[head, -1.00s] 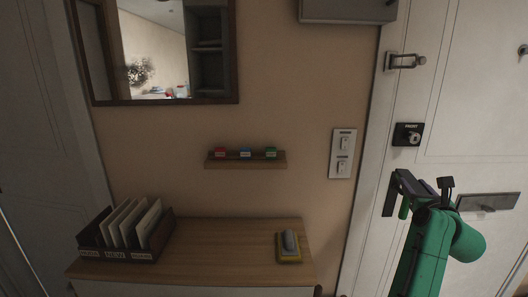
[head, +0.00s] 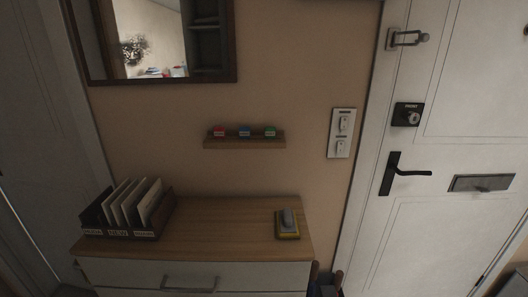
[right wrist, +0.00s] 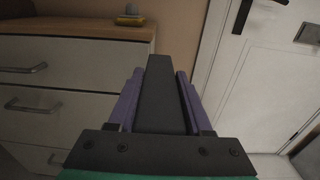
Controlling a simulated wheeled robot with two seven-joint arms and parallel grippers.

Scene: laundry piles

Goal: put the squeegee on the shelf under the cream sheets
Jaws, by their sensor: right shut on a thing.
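My right gripper (right wrist: 159,105) shows in the right wrist view, with purple sides, shut on a dark, straight bar (right wrist: 158,92) that points forward. I cannot tell whether this bar is the squeegee. The gripper is in front of the dresser and the door and is out of the head view. My left gripper is in no view. I see no cream sheets. A small wooden wall shelf (head: 244,143) bears a red, a blue and a green block.
A white dresser (head: 240,277) with a wooden top (head: 225,215) stands below the wall shelf. It bears a file holder (head: 120,234) and a yellow-grey item (head: 287,224). A white door (head: 440,130) with a black handle (head: 408,173) is at right. Several handles (head: 325,285) stick up beside the dresser.

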